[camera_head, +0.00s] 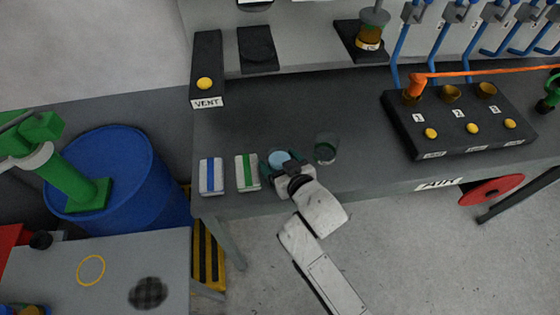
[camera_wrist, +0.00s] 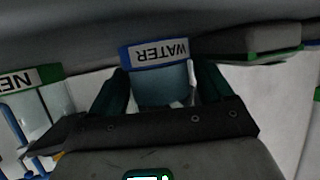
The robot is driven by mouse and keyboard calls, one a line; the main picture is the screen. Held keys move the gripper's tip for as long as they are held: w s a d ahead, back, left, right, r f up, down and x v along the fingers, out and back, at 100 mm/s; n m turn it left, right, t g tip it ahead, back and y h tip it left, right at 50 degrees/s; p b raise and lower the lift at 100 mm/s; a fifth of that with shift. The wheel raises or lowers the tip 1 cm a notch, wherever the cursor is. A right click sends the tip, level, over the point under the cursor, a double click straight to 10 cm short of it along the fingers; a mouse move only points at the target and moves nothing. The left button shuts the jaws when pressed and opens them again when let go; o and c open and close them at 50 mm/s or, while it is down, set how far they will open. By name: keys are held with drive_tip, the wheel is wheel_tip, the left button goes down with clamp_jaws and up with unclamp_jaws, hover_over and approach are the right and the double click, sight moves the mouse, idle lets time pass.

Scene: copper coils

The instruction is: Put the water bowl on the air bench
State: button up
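The water bowl (camera_wrist: 160,82) shows upside down in the wrist view, with a blue band lettered WATER, between the two fingers of my gripper (camera_wrist: 162,92). A thin pale strip shows between the bowl and the right-hand finger. I cannot tell whether the fingers press on it. In the head view the light blue bowl (camera_head: 279,158) is at my gripper (camera_head: 283,165), near the front edge of the air bench (camera_head: 262,120), which bears an AIR label. The bowl is at the dark benchtop, but I cannot tell whether it rests there or hangs just above.
A dark glass beaker (camera_head: 326,148) stands close to the right of my gripper. A green-striped pack (camera_head: 247,172) and a blue-striped pack (camera_head: 211,176) lie to the left. A black button box (camera_head: 455,120) takes up the right. The bench behind the bowl is clear.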

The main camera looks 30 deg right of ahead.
drive_tip(key=shift+r, duration=0.1)
drive_tip(key=shift+s+r, duration=0.15)
drive_tip(key=v, duration=1.1)
drive_tip(key=shift+s, duration=0.3)
drive_tip(key=shift+r, duration=0.1)
drive_tip(key=s+d+f+g, duration=0.4)
drive_tip(key=s+g, duration=0.2)
drive_tip(key=s, duration=0.3)
drive_tip(key=s+d+f+g, duration=0.3)
drive_tip(key=s+f+g, duration=0.2)
drive_tip(key=s, duration=0.4)
drive_tip(key=shift+s+d+g, duration=0.25)
drive_tip(key=shift+d+g, duration=0.15)
drive_tip(key=shift+g, duration=0.4)
